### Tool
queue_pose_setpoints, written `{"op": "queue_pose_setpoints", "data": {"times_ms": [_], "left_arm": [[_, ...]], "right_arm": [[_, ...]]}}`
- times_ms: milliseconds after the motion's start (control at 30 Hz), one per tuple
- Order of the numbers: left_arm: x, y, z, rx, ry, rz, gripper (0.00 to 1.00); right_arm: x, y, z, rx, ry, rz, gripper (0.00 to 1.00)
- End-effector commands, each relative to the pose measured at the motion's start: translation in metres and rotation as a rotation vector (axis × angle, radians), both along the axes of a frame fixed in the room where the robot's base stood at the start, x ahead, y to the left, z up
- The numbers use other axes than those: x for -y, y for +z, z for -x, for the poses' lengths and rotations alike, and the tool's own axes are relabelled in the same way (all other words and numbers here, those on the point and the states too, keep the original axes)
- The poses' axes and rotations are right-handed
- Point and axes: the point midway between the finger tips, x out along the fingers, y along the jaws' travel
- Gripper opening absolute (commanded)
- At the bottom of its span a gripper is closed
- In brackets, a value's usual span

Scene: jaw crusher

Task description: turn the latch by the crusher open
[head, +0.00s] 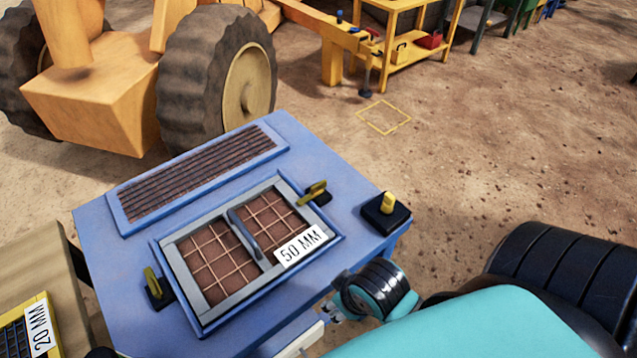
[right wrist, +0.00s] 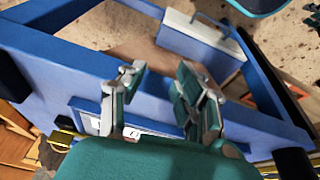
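Two yellow latches on black bases sit beside the 50 MM screen (head: 218,262) in the blue table top. One latch (head: 318,190) is at the screen's upper right edge, its handle tilted. The other latch (head: 153,284) is at the left edge, its handle standing more upright. I cannot tell for sure which is by the crusher. My right gripper (head: 332,309) is low beside the table's front right edge, apart from both latches. In the right wrist view my right gripper (right wrist: 162,80) has its fingers spread, with nothing between them. My left gripper does not show.
A yellow knob on a black box (head: 386,210) stands at the blue table's (head: 335,160) right corner. A slotted grate (head: 198,178) lies behind the screen. A 20 MM screen (head: 35,330) is at lower left. A big-wheeled orange machine (head: 95,95) stands behind. Open dirt lies right.

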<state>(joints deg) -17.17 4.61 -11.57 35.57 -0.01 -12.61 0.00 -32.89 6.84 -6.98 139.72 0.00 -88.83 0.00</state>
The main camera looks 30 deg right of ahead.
Motion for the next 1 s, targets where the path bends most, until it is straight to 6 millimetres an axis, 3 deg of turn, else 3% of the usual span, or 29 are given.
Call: {"op": "queue_pose_setpoints", "data": {"times_ms": [67, 267, 367, 467, 567, 700, 800, 900, 1000], "left_arm": [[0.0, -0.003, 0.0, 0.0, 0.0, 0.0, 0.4], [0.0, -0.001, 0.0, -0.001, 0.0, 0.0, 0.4], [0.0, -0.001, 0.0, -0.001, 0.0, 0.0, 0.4], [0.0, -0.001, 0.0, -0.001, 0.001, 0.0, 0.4], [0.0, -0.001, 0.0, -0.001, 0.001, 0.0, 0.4], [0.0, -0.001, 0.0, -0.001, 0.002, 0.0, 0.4], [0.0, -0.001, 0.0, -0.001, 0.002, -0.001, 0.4], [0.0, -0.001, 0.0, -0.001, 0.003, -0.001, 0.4], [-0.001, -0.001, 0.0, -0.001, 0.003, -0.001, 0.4]], "right_arm": [[0.002, 0.015, -0.002, 0.03, -0.006, 0.005, 0.33], [0.015, 0.04, -0.085, 0.33, -0.084, 0.055, 0.33], [0.019, 0.064, -0.126, 0.503, -0.108, 0.067, 0.33], [0.019, 0.098, -0.169, 0.707, -0.116, 0.067, 0.33], [0.012, 0.149, -0.213, 0.958, -0.089, 0.051, 0.33], [-0.023, 0.242, -0.26, 1.37, 0.073, -0.025, 0.33], [-0.065, 0.299, -0.27, 1.609, 0.295, -0.109, 0.33], [-0.111, 0.331, -0.262, 1.754, 0.593, -0.195, 0.33], [-0.152, 0.336, -0.248, 1.773, 0.939, -0.262, 0.33]]}}
